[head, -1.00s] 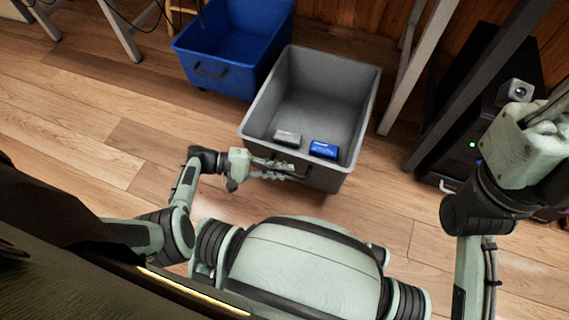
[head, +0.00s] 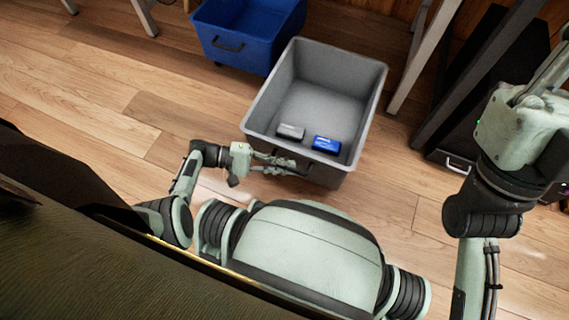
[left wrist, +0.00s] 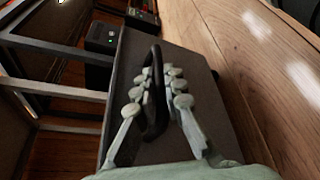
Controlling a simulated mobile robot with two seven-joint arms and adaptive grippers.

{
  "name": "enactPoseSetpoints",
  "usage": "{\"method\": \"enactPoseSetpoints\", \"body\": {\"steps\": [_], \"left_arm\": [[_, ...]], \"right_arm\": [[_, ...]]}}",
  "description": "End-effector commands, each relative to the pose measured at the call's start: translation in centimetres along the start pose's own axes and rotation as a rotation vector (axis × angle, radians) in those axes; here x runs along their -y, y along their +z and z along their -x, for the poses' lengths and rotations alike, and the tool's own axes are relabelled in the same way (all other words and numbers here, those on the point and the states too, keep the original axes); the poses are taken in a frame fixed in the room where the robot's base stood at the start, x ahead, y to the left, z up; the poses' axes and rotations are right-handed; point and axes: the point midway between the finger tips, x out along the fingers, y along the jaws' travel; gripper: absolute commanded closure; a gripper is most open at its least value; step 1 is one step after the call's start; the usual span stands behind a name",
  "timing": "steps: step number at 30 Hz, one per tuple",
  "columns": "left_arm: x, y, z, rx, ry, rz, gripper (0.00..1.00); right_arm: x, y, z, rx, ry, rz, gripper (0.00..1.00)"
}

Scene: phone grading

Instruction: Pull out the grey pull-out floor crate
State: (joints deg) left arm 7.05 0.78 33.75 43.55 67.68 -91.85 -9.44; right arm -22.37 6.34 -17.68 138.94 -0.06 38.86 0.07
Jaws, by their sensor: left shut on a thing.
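The grey floor crate (head: 371,112) stands on the wood floor in the middle of the head view, with a grey box (head: 291,131) and a blue box (head: 326,144) lying inside near its front wall. My left gripper (head: 287,168) is at the front of the crate. In the left wrist view its fingers (left wrist: 160,90) are closed around the crate's dark loop handle (left wrist: 157,112), on the crate's front face (left wrist: 198,62). My right arm shows at the right of the head view, but I cannot make out its fingertips.
A blue crate (head: 228,54) stands behind and left of the grey one. A table leg (head: 424,50) and a black cabinet (head: 462,120) are on the right. The floor (head: 90,90) to the left is clear.

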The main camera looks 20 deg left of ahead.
Motion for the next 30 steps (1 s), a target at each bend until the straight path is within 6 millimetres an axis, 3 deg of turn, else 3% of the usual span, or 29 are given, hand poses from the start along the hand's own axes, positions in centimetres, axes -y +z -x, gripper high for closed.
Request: {"method": "enactPoseSetpoints", "body": {"steps": [1, 6, 17, 30], "left_arm": [[0.0, 0.0, 0.0, 0.0, 0.0, 0.0, 0.89], [0.0, 0.0, 0.0, -0.001, 0.0, 0.0, 0.69], [0.0, -0.1, 0.5, -0.002, -0.001, 0.0, 0.69], [0.0, -0.1, 9.0, -0.003, -0.002, 0.0, 0.69]], "right_arm": [[0.0, 0.0, 0.0, 0.0, 0.0, 0.0, 1.0], [0.0, 0.0, 0.0, 0.0, 0.0, 0.0, 1.0], [0.0, -0.1, -0.1, -0.004, -0.002, 0.001, 1.0], [0.0, -0.1, 0.0, -0.002, -0.001, 0.001, 1.0]]}}
